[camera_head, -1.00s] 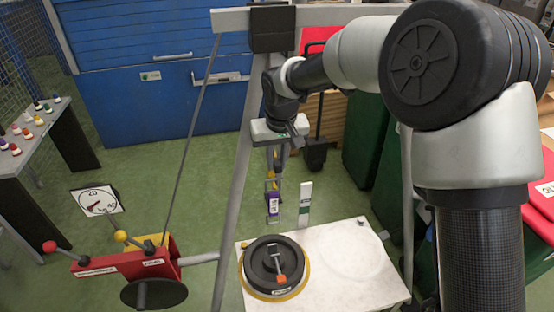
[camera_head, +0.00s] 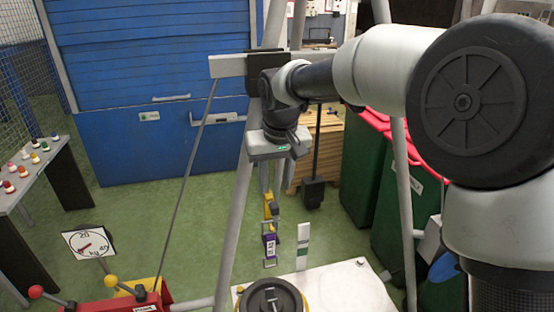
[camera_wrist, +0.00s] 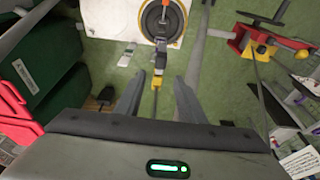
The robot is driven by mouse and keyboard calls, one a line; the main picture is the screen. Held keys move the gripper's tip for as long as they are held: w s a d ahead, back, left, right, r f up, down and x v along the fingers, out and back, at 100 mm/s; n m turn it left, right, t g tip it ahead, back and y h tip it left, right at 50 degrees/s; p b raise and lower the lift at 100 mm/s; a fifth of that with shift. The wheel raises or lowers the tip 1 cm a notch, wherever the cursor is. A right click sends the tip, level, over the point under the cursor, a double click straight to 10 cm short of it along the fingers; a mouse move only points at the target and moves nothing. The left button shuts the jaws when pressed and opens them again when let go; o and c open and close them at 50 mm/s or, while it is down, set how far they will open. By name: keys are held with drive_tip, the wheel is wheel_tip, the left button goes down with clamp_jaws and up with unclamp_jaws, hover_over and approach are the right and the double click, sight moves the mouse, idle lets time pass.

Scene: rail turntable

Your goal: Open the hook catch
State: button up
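A slim hanging hook assembly (camera_head: 270,210) with yellow and purple parts shows below my gripper in the head view. Its purple part (camera_head: 269,240) bears a white label, and a grey metal loop is at its lower end. The wrist view shows the assembly's yellow part (camera_wrist: 155,84) between and beyond my fingers. I cannot tell whether its catch is open or closed. My gripper (camera_wrist: 158,84) is open, with its two fingers apart and nothing held; in the head view it (camera_head: 270,186) points down above the purple part.
A white table (camera_head: 345,290) with a round dark weight (camera_head: 271,297) stands below. A red lever unit with a dial (camera_head: 88,243) is at left. A slanting grey post (camera_head: 236,190) stands close left of my gripper. Green bins (camera_head: 362,165) stand at right.

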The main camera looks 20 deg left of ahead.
drive_tip(key=v, duration=0.8)
drive_tip(key=shift+r, duration=0.3)
